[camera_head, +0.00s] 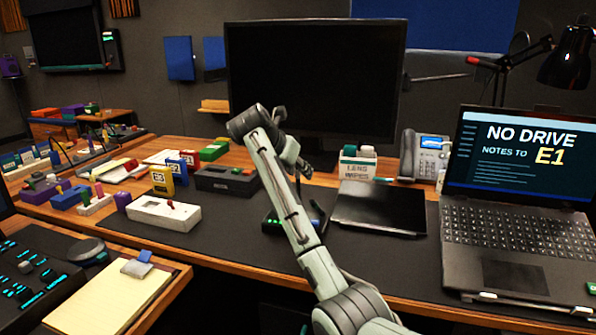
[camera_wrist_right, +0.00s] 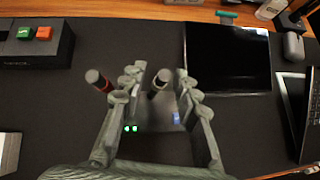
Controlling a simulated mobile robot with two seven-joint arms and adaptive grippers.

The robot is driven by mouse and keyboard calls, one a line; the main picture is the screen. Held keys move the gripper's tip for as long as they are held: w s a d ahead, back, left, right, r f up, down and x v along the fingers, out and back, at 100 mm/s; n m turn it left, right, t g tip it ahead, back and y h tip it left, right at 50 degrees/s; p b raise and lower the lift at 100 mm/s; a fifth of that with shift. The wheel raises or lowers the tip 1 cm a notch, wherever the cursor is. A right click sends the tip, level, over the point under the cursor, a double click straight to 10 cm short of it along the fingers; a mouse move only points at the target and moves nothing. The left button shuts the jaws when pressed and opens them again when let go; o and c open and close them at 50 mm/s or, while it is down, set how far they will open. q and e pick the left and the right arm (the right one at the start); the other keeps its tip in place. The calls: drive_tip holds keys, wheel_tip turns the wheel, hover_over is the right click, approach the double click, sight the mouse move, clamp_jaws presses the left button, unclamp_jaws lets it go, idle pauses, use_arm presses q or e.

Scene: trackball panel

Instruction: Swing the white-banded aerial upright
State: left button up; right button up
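In the right wrist view, a small dark box (camera_wrist_right: 150,122) with green lights and a blue light sits on the dark mat below my right gripper (camera_wrist_right: 160,71). Its white-banded aerial (camera_wrist_right: 158,82), a dark rod with a pale tip, shows between my two fingers. The fingers are open, with gaps on both sides of it. A red-banded aerial (camera_wrist_right: 101,82) stands tilted just outside the left finger. In the head view, my right gripper (camera_head: 296,163) hangs above the box (camera_head: 272,221), which my arm partly hides. My left gripper is not in view.
A black tablet (camera_head: 378,208) lies right of the box, and a laptop (camera_head: 515,215) stands farther right. A white box with a red switch (camera_head: 163,214) and a dark button case (camera_head: 226,180) are on the left. A monitor (camera_head: 315,85) stands behind.

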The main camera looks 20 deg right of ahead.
drive_tip(key=v, duration=1.1)
drive_tip(key=shift+s+a, duration=0.15)
drive_tip(key=shift+s, duration=0.05)
drive_tip(key=shift+r, duration=0.1)
